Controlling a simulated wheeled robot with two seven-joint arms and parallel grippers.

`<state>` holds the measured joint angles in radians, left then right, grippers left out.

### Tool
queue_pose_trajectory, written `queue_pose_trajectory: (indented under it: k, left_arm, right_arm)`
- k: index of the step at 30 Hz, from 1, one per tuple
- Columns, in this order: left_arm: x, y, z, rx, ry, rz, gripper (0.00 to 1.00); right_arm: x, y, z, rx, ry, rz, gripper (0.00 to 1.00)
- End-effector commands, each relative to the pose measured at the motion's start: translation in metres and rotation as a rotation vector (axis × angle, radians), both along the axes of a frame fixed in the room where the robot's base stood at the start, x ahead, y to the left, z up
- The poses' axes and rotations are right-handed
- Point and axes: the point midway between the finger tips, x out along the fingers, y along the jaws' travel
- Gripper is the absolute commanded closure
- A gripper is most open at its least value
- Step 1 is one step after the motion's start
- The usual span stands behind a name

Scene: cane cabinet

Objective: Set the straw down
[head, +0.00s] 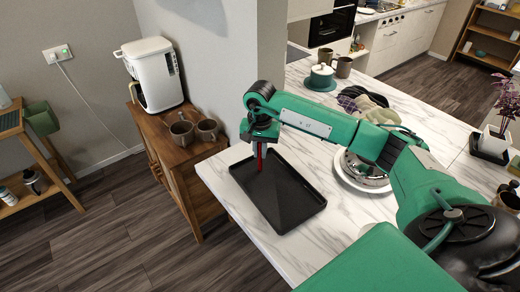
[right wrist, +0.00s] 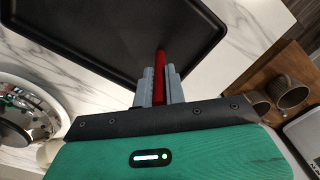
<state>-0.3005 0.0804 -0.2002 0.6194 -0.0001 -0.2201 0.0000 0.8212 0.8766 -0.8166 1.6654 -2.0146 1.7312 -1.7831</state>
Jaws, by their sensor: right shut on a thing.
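A red straw (head: 259,163) is held upright in my right gripper (head: 260,150), over the left part of a black tray (head: 296,220) on the marble counter. In the right wrist view the straw (right wrist: 160,62) stands between the two grey fingers of the right gripper (right wrist: 159,82), which are shut on it. The tray (right wrist: 75,12) lies beyond the fingers there. I cannot tell whether the straw's lower end touches the tray. My left gripper is not in view.
A white plate with a metal dish (head: 362,172) stands right of the tray. A wooden cabinet (head: 172,150) with two brown cups (head: 182,132) and a white coffee machine (head: 152,72) is to the left.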

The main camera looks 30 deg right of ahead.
Motion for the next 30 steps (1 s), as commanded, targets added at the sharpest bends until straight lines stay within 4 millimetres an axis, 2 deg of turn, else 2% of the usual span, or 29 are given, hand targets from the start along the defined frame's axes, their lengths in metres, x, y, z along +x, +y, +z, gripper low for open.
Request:
queue_pose_trajectory:
  k: [4,5,7,8,20,21,30]
  left_arm:
    - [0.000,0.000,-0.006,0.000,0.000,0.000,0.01]
    - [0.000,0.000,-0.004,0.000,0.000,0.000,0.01]
    - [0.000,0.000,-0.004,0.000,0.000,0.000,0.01]
    - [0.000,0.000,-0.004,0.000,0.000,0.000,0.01]
    - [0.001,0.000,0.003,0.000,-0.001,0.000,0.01]
    - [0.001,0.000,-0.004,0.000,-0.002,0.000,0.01]
    - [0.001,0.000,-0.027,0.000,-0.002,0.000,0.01]
  right_arm:
    - [0.000,0.000,-0.005,0.000,0.000,0.000,1.00]
    - [0.000,0.000,-0.003,0.000,0.000,0.000,0.82]
    - [0.000,0.000,-0.003,0.000,0.000,0.000,0.68]
    - [0.000,0.000,-0.003,0.000,0.000,0.000,0.66]
    - [0.000,0.000,0.003,0.001,0.001,0.000,0.66]
    - [0.001,0.000,0.005,-0.001,-0.002,0.000,0.66]
    - [0.001,0.000,0.059,0.000,-0.006,0.001,0.66]
